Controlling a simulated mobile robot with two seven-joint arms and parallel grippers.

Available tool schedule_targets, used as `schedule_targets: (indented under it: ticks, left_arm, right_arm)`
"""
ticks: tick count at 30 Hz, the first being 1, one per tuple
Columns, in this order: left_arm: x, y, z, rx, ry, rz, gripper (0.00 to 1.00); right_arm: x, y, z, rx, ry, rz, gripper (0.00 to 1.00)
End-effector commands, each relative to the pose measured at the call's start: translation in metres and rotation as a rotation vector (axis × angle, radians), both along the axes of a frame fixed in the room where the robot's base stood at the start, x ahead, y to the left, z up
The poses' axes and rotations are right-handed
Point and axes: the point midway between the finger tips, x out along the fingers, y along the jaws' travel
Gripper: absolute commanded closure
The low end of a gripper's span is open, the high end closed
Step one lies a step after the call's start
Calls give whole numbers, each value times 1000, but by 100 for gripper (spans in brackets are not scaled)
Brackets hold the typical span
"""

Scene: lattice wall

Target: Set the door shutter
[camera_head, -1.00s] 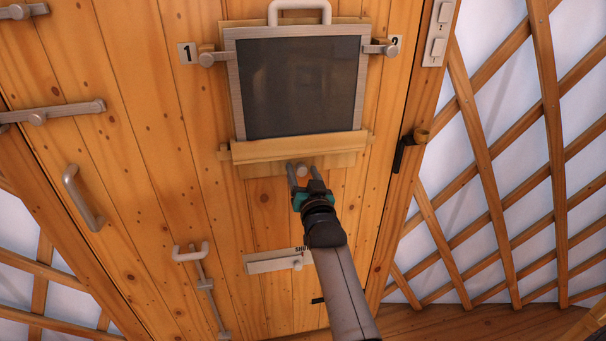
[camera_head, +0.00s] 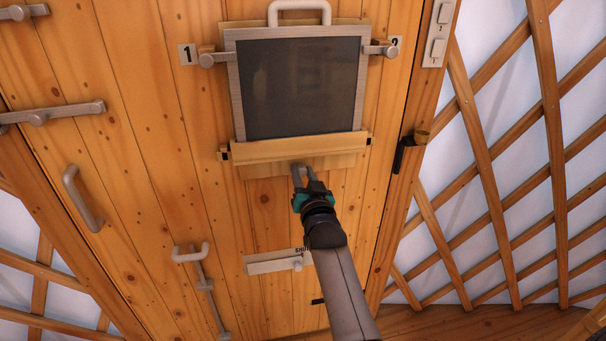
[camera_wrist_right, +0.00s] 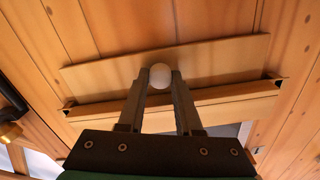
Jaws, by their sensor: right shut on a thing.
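A dark panel (camera_head: 300,88) in a grey frame, with a white handle (camera_head: 299,6) on top, stands on the wooden door. Turn latches, left (camera_head: 212,57) by label 1 and right (camera_head: 378,48) by label 2, reach over its sides. A pale wooden rail (camera_head: 300,147) runs under it, with a dark bracket at each end. My right gripper (camera_head: 303,172) is shut on a round pale knob (camera_wrist_right: 160,75) on the thin board (camera_wrist_right: 215,62) at the rail. The fingers hide most of the knob in the head view. My left gripper is not in view.
A door handle (camera_head: 83,197), bolt (camera_head: 198,270) and bar latch (camera_head: 55,112) are at left.

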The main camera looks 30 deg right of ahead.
Motion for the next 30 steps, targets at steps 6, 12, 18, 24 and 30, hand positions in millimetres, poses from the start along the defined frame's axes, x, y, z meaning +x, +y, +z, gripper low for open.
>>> schedule_targets:
  ticks: [6, 12, 18, 24, 30]
  left_arm:
    - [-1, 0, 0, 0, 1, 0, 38]
    - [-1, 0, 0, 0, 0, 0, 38]
    - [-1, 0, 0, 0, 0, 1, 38]
    - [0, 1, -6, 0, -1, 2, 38]
    - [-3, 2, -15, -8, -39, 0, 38]
  right_arm:
    - [0, 0, -1, 0, 1, 0, 100]
    - [0, 0, -1, 0, 2, 1, 100]
    - [0, 0, -1, 0, 2, 1, 100]
    - [0, 0, -11, 1, 5, 0, 100]
    - [0, 0, -38, 3, 7, 0, 100]
